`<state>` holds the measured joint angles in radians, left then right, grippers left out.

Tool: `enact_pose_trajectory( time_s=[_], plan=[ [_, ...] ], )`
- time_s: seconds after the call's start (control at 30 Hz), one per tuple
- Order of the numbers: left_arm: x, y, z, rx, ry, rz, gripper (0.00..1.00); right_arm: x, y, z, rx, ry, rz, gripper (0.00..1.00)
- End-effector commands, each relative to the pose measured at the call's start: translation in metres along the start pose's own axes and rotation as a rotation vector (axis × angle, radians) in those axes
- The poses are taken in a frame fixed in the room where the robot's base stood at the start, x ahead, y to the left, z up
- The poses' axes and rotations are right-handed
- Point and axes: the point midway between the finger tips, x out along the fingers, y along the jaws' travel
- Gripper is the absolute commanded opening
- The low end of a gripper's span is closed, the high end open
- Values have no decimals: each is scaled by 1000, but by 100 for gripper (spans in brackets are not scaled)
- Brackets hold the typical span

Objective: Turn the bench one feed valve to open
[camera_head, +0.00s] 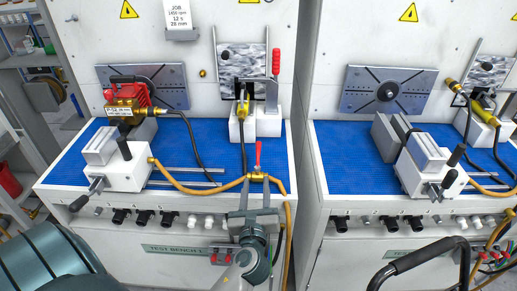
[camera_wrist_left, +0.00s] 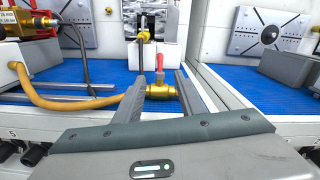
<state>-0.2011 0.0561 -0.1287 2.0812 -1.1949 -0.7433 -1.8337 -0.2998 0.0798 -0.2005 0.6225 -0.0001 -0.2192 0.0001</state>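The bench one feed valve is a small brass body (camera_head: 259,178) with a red lever (camera_head: 258,155), near the front edge of the left bench. A yellow hose joins it from the left. The lever points up, across the line of the hose. My left gripper (camera_head: 255,192) is in front of the valve with its fingers apart. In the left wrist view, the fingers (camera_wrist_left: 161,84) stand to the left and right of the brass body (camera_wrist_left: 161,91), and the red lever (camera_wrist_left: 160,62) rises between and beyond them. Contact is not clear. My right gripper is not in view.
A grey-white vise (camera_head: 117,170) stands left on the blue mat (camera_head: 190,140), with a red and brass pump (camera_head: 128,100) behind it. A taller red handle (camera_head: 276,62) is at the back. Bench two (camera_head: 340,165) is to the right. A black curved handle (camera_head: 420,256) is at lower right.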

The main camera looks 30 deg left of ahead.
Motion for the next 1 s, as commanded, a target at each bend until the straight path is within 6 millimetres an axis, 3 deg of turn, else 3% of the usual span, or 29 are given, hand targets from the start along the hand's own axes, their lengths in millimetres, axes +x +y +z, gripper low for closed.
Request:
enact_pose_trajectory(
  time_s=[0.37, 0.57, 1.0],
  plan=[
    [1, 0, 0, -1, 0, 0, 36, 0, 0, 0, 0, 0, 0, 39],
    [13, -1, 1, -1, -1, -1, 36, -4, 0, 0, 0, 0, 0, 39],
    [82, 0, 2, -2, 0, 1, 36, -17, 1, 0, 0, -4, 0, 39]
  ],
)
